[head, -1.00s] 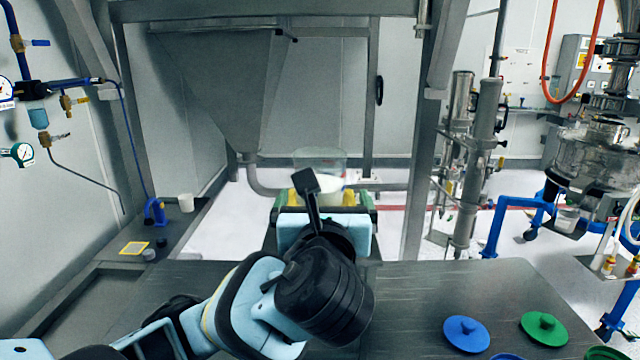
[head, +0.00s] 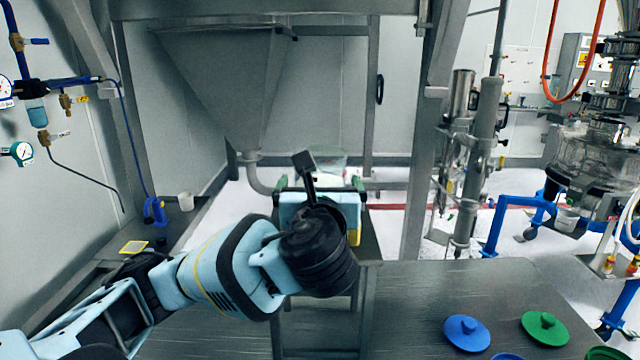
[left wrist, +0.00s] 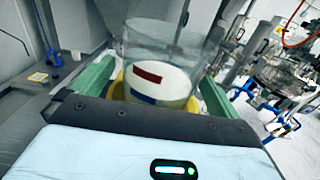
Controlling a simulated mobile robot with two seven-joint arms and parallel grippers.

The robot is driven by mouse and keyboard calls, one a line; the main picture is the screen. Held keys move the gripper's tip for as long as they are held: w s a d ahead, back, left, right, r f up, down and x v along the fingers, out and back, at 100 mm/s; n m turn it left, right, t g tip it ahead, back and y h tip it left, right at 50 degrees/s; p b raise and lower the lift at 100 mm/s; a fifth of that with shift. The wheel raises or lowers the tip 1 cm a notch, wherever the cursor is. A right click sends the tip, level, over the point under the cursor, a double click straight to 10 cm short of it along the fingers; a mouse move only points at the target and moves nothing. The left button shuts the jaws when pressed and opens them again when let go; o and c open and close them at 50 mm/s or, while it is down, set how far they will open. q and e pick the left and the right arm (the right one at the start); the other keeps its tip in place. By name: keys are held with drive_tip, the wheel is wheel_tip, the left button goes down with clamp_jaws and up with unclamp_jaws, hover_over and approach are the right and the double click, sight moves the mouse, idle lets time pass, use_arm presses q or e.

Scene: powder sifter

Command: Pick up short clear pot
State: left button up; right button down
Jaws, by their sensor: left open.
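The short clear pot (left wrist: 165,60) stands upright in the left wrist view. It is see-through, holds white powder in its lower part, and shows a red and a blue mark. Its base is around a yellow part (left wrist: 117,90), partly hidden by my gripper. My left gripper (left wrist: 156,78) is open, with one green finger on each side of the pot. I cannot tell whether the fingers touch it. In the head view, the pot (head: 330,160) is mostly hidden behind my left gripper (head: 320,182). My right gripper is not in view.
A large grey hopper (head: 220,85) hangs above and left of the pot, its pipe (head: 258,178) passing close by. Metal frame posts (head: 425,130) stand to the right. A dark table (head: 410,300) in front carries a blue lid (head: 466,332) and a green lid (head: 545,327).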

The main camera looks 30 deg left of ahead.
use_arm(q)
drive_tip(key=shift+w+a, duration=0.15)
drive_tip(key=shift+w, duration=0.1)
drive_tip(key=shift+c, duration=0.3)
drive_tip(key=c, duration=1.1)
drive_tip(key=shift+o, duration=0.2)
drive_tip(key=shift+r, duration=0.25)
